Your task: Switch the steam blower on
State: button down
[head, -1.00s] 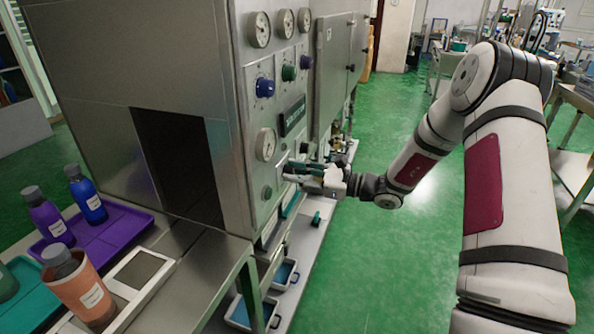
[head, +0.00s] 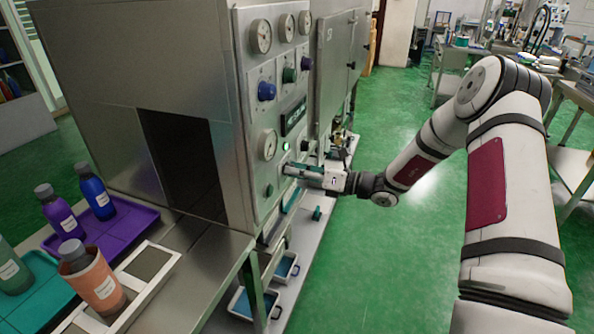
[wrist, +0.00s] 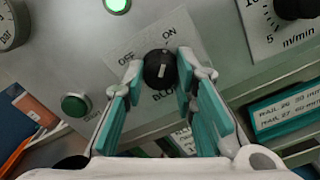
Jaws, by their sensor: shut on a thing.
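The blower switch is a black knob (wrist: 158,72) on the grey panel, with a white line on it. The words OFF and ON stand above it and partly hidden lettering starting "BLO" below. The white line runs roughly up and down in the wrist view; which label it marks is hard to tell. My gripper (wrist: 161,62) has its teal fingers on both sides of the knob, shut on it. In the head view my gripper (head: 290,170) is at the machine's front panel and hides the knob. A green lamp (wrist: 117,4) above the knob is lit; it also glows in the head view (head: 286,146).
A green button (wrist: 75,105) is left of the knob, and a gauge (head: 267,144) is near the lamp. Blue knob (head: 266,91) and other gauges sit higher. Bottles, including an orange one (head: 93,281), stand on trays at left. Green floor (head: 395,270) is clear to the right.

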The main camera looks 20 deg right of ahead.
jog(key=shift+f, duration=0.1)
dwell(0.5)
jog(key=c, duration=1.3)
grip_release()
jog(key=v, duration=1.2)
